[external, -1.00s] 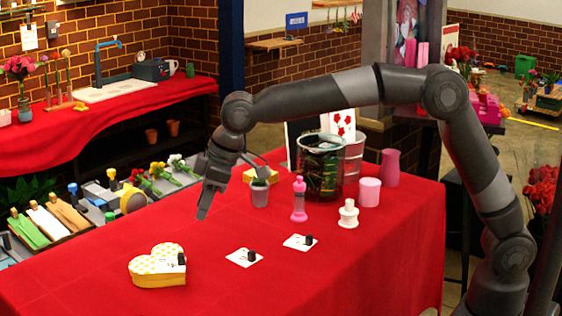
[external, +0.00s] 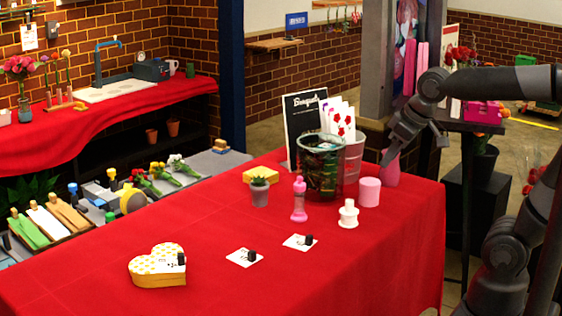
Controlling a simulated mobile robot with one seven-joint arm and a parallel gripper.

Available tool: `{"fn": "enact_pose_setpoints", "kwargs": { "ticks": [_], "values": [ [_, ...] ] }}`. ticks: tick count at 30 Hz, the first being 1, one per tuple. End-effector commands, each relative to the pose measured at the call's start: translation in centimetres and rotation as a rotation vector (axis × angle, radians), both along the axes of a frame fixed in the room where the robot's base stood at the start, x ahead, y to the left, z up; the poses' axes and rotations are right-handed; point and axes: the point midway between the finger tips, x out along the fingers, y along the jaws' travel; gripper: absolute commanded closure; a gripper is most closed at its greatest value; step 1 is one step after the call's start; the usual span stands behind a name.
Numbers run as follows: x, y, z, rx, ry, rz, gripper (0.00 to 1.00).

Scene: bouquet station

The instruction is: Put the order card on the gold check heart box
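The gold check heart box (external: 146,273) sits on the red table at the front left. A white card (external: 166,265) with a black knob (external: 181,259) lies on its lid, over the right part. Two similar white cards lie flat on the table, one nearer the box (external: 236,257) and one further right (external: 291,241). Each has a black knob. My gripper (external: 389,157) is at the right, far from the box and cards, in front of the pink vase. It is small and dark, and its finger gap cannot be made out. I see no card in it.
A dark glass bin (external: 321,168), a small potted plant (external: 259,190), a pink bottle (external: 299,200), a white bottle (external: 348,214) and a pink cylinder (external: 369,191) stand at the table's back right. The table around the heart box is clear.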

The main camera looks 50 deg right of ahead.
Motion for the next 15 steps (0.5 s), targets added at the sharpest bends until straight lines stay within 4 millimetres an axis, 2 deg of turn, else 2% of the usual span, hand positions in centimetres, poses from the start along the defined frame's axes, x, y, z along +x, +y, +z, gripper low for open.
{"fn": "enact_pose_setpoints", "kwargs": {
  "ticks": [1, 6, 10, 15],
  "values": [
    [-1.8, -1.2, -0.7, 0.005, -0.007, -0.034, 0.63],
    [-5.9, -3.6, -3.2, 0.020, -0.016, -0.114, 0.63],
    [-7.4, -4.4, -4.4, 0.026, -0.018, -0.144, 0.63],
    [-7.9, -4.6, -4.7, 0.028, -0.018, -0.153, 0.63]
  ]
}}
